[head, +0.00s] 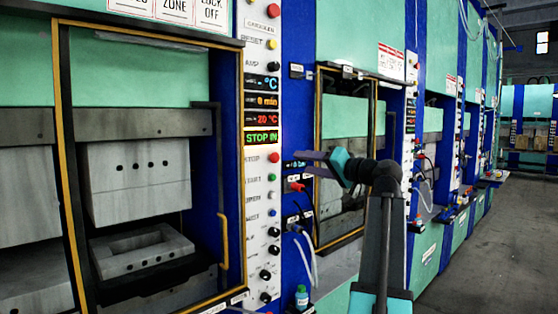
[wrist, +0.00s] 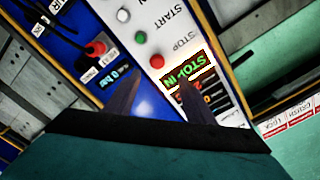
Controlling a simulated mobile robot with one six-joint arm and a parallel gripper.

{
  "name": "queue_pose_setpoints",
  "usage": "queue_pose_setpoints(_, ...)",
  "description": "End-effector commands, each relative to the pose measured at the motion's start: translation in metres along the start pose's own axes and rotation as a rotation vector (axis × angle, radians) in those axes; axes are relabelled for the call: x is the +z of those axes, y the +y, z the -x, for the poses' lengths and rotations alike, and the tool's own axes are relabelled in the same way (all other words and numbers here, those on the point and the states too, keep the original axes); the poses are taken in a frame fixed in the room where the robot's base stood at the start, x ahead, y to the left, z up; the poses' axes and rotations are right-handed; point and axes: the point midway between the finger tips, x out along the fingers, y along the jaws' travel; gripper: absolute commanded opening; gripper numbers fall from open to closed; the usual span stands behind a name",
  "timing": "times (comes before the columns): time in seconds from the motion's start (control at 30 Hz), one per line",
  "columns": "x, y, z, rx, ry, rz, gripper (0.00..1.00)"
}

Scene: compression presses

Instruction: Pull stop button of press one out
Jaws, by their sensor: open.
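The red stop button (head: 274,158) sits on the white control strip (head: 262,200) of the nearest press, just under a lit display (head: 262,138) reading "STOP IN". In the wrist view the stop button (wrist: 156,61) shows beside its STOP label, next to the lit display (wrist: 186,70). My gripper (head: 306,161) is open and empty, to the right of the strip in the head view. In the wrist view my gripper's fingers (wrist: 157,90) point towards the strip, with the button beyond and between their tips. I see no contact with the button.
A green start button (wrist: 141,37) and a white button (wrist: 124,15) lie in line with the stop button. A red plug (wrist: 95,47) sits on the blue panel beside the strip. Cables (head: 308,250) hang below. A yellow-framed guard (head: 65,170) borders the press opening. Floor (head: 490,250) is clear at right.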

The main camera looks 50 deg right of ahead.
Motion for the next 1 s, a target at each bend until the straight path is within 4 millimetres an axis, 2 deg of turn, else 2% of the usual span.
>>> queue_pose_setpoints(0.23, -0.007, 0.007, 0.006, 0.011, 0.011, 0.0, 0.49)
queue_pose_setpoints(0.43, -0.011, 0.009, -0.003, 0.015, 0.015, -0.002, 0.49)
queue_pose_setpoints(1.0, -0.014, 0.01, -0.08, 0.017, 0.015, -0.001, 0.49)
